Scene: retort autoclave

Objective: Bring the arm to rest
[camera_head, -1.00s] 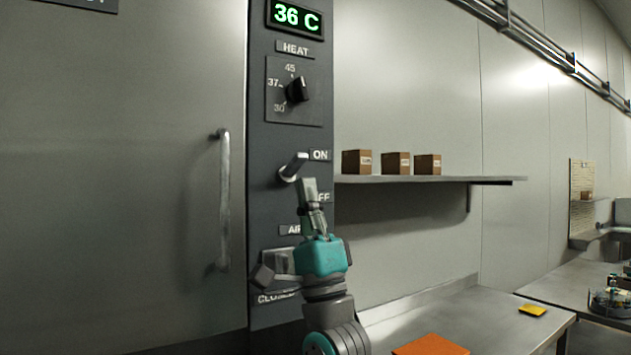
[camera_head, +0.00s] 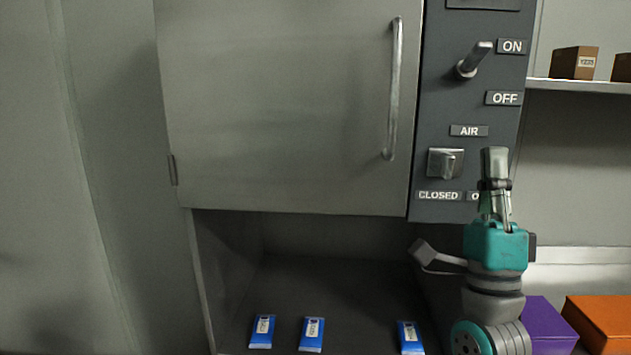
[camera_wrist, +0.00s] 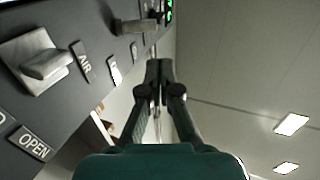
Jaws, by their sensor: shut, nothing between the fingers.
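My gripper (camera_head: 494,153) points upward in front of the dark control panel (camera_head: 466,125), at its right side. Its fingers are together with nothing between them; the wrist view shows them closed too (camera_wrist: 159,68). In the head view my gripper stands just right of the AIR knob (camera_head: 446,163) and overlaps part of the lower label. The wrist view shows the AIR knob (camera_wrist: 48,64) at the left, apart from my fingers. The power lever (camera_head: 473,60) tilts up toward the ON label.
The closed cabinet door (camera_head: 285,110) with its vertical handle (camera_head: 393,90) fills the left. Below, several blue packets (camera_head: 312,334) lie in a dark recess. A purple box (camera_head: 548,325) and an orange box (camera_head: 600,322) are at lower right. A shelf (camera_head: 580,86) holds brown boxes (camera_head: 575,62).

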